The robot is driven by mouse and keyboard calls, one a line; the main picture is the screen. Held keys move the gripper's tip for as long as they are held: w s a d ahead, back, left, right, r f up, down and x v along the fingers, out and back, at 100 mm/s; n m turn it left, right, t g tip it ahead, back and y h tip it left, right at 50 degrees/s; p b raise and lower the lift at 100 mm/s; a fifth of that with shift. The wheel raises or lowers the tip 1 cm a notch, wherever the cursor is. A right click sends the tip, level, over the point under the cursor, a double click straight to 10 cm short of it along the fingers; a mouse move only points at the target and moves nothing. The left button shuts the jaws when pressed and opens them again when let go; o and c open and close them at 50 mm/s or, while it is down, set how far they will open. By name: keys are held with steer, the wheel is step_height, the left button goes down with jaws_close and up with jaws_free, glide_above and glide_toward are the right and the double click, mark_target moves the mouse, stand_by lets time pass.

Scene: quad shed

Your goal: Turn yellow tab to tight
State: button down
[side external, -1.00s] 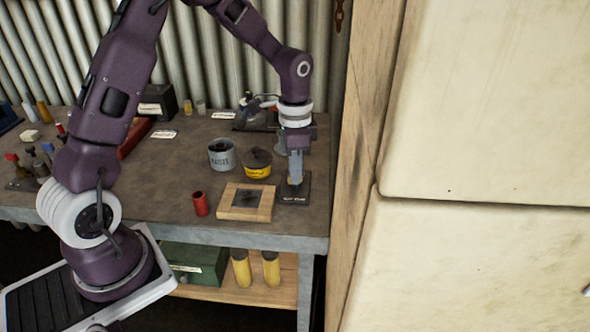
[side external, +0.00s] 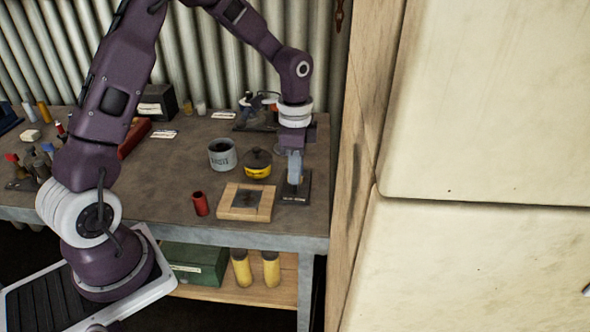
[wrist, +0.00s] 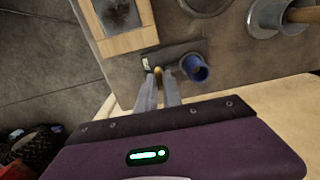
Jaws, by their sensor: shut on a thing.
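A small yellow tab (wrist: 158,70) shows in the wrist view on a dark base plate (wrist: 183,49) that carries a pale label. My gripper (wrist: 158,78) is shut on the tab, with its fingertips close on either side. In the side view my gripper (side external: 294,181) points down at the dark base plate (side external: 303,196) near the bench's right end. There the fingers hide the tab. The label's wording is too small to read, so I cannot tell which position the tab is in.
A blue cylinder (wrist: 196,70) stands close beside the fingers in the wrist view. A wooden-framed block (side external: 231,212), a yellow pot with a dark lid (side external: 257,170), a grey tin (side external: 230,160) and a red cylinder (side external: 200,204) stand to the left. A wooden panel (side external: 350,190) bounds the right.

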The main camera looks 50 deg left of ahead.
steer(key=c, duration=1.5)
jaws_free()
step_height(320, 180, up, 7)
steer(key=shift+r, duration=0.1)
steer(key=s+d+r+n+t+y, duration=0.1)
steer(key=s+d+r+n+t, duration=0.1)
steer(key=s+r, duration=0.5)
steer(key=s+d+r+n+t, duration=0.1)
steer(key=s+d+n, duration=0.1)
steer(key=s, duration=0.6)
steer(key=s+d+r+n+t+h, duration=0.1)
steer(key=s+d+r+n+t, duration=0.1)
steer(key=s+n, duration=0.3)
steer(key=s, duration=0.4)
steer(key=shift+s+r+t, duration=0.25)
steer(key=shift+s+t, duration=0.05)
